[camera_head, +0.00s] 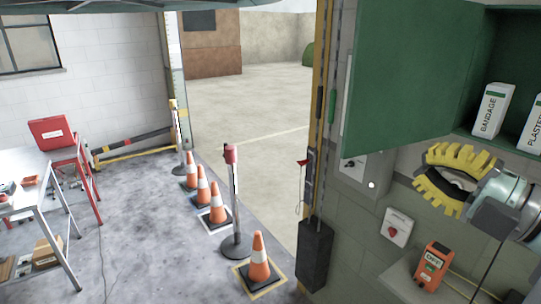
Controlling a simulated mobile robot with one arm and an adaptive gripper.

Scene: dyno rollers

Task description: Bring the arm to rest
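My gripper (424,170) is at the right of the head view, at the end of my grey-teal arm (512,195). Its yellow, ribbed fingers form a curved shape around a pale middle. Whether their tips meet is unclear, and I make out no separate object held in them. The gripper appears in front of the green-grey wall, below the open green cabinet (410,80). The rest of the arm runs out of the picture at the right edge.
A bandage box (491,110) and a plaster box (535,125) stand in the cabinet. Below are a red-button box (397,228) and an orange device (432,265) on a ledge (398,280). Cones (259,262) and a post (236,200) line the floor's edge. A workbench (30,165) stands left.

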